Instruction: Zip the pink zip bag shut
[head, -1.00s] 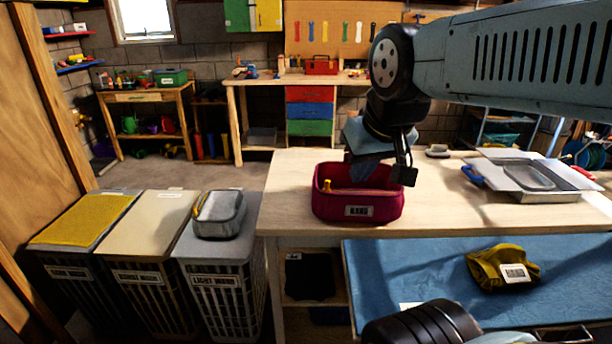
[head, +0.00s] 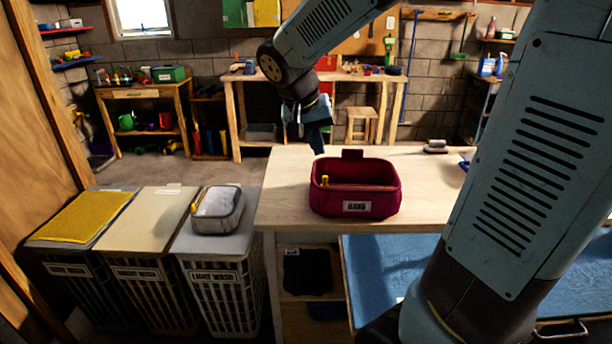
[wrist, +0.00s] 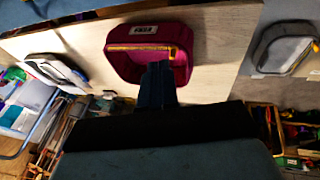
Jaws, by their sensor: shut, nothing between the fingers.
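The pink zip bag (head: 356,205) stands on the wooden worktop with its top open and a white label on its front. A small yellow piece, seemingly the zip pull (head: 325,181), shows at its left end. The bag also shows in the wrist view (wrist: 118,56), with a yellow strip along its label side. My gripper (head: 318,150) is shut and empty, pointing down above and behind the bag's left end. In the wrist view its fingers (wrist: 157,68) overlap the bag's rim; I cannot tell whether they touch it.
A grey zip bag (head: 217,211) sits on the right of several lidded laundry hampers, left of the worktop (head: 282,200). A grey brush-like item (head: 435,147) lies at the worktop's back. A blue surface (head: 385,265) lies lower in front. My arm hides the right side.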

